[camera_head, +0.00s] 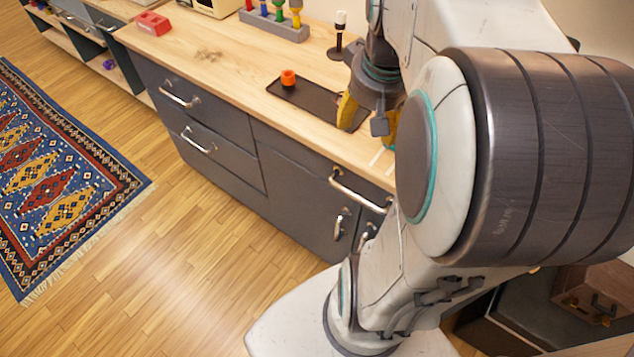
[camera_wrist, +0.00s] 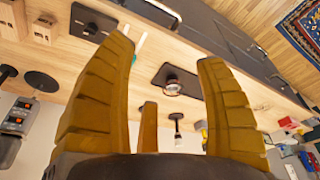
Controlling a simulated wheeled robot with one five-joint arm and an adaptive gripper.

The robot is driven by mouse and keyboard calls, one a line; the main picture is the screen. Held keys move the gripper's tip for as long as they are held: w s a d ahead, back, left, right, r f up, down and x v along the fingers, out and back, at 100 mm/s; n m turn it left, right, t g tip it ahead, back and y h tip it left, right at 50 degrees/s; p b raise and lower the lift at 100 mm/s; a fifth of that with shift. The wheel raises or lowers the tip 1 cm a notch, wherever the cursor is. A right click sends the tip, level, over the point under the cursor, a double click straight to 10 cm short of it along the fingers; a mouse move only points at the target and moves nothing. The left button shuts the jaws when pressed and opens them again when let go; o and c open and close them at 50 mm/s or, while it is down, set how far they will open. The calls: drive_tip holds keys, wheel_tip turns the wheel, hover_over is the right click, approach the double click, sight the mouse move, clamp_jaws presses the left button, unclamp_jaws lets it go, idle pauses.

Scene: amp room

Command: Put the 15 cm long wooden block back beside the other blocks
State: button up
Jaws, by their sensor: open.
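My gripper (camera_head: 368,130) is over the wooden counter, right of the dark tray, its yellow fingers pointing down. In the wrist view my gripper (camera_wrist: 165,52) has its two ribbed fingers wide apart. A slim brown upright piece (camera_wrist: 147,127) shows between them near the palm; I cannot tell whether it is the 15 cm block or part of the gripper. Light wooden blocks, one with holes in its face (camera_wrist: 45,28) and another at the edge (camera_wrist: 10,18), stand at the top left of the wrist view. My arm hides much of the counter in the head view.
A dark stand (camera_head: 340,35) is behind. Drawer handles (camera_head: 180,95) stick out in front. Floor (camera_head: 180,235) is clear.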

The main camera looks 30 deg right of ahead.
drive_tip(key=s+a+f+n+t, duration=0.1)
drive_tip(key=s+a+n, duration=0.1)
drive_tip(key=a, duration=0.5)
drive_tip(key=s+a+f+n+y, duration=0.1)
drive_tip(key=s+a+n, duration=0.1)
drive_tip(key=a, duration=0.6)
drive_tip(key=shift+s+n+t+y, duration=0.3)
drive_tip(key=shift+s+n+t, duration=0.1)
drive_tip(key=shift+s, duration=0.4)
